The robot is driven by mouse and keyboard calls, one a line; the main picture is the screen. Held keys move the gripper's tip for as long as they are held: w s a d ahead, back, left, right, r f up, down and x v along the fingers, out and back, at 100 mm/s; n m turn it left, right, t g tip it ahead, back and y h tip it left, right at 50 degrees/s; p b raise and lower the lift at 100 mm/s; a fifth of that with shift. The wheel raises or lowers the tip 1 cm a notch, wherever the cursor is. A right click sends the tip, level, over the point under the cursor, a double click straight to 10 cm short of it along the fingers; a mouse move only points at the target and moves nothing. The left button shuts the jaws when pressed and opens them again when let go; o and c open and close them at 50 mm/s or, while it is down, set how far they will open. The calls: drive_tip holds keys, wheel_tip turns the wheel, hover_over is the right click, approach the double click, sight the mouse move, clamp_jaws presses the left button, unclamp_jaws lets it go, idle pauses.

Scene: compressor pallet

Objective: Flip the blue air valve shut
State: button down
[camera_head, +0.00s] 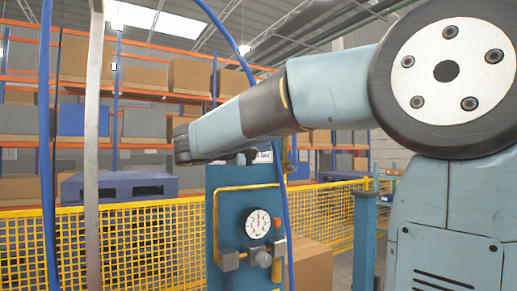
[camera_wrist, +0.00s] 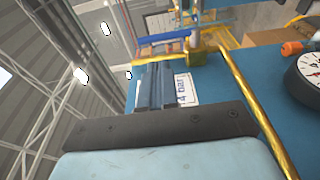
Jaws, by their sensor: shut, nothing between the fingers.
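The blue air valve shows in the wrist view as a flat blue lever (camera_wrist: 165,38) reaching left from a brass body (camera_wrist: 197,50). In the head view its brass body (camera_head: 288,164) is small at the panel's upper right edge, and the lever is hard to make out there. My gripper (camera_wrist: 156,68) is shut and empty, its fingers together. In the wrist view its tips lie just below the lever, and a small gap seems to show; I cannot tell the depth. In the head view the fingers are mostly hidden by my arm near the panel's top.
The blue panel (camera_head: 230,215) carries a yellow pipe (camera_head: 247,187), a gauge (camera_head: 258,223), grey fittings and a "4 bar" label (camera_wrist: 186,88) close beside the fingers. An orange knob (camera_wrist: 292,47) sits farther right. Yellow mesh fencing (camera_head: 120,240) and a cardboard box (camera_head: 312,262) stand behind.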

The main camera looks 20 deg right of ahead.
drive_tip(key=x, duration=1)
drive_tip(key=shift+w+r, duration=0.1)
